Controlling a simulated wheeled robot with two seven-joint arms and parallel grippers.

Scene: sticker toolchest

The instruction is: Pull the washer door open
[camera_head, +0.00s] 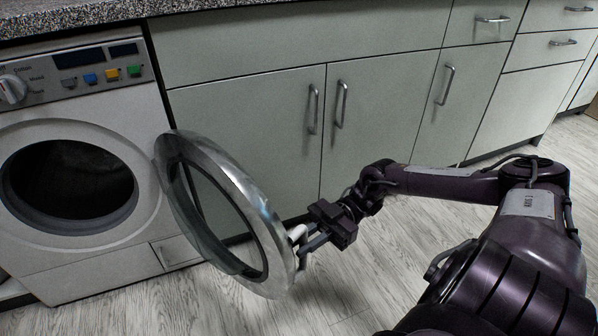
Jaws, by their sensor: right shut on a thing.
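The washer (93,106) stands at the left under the counter. Its round door (225,162), with a silver rim and dark glass, is swung out wide to the right, and the dark drum opening (68,187) shows. My right gripper (304,240) is at the door's outer right edge, shut on the pale door handle (297,233). The fingertips are small and partly hidden by the gripper body. My left gripper is not in view.
Pale cabinets with bar handles (340,104) run behind the door and my right arm. A speckled counter (75,14) lies above the washer. The wood-look floor (345,285) is clear in front of the cabinets.

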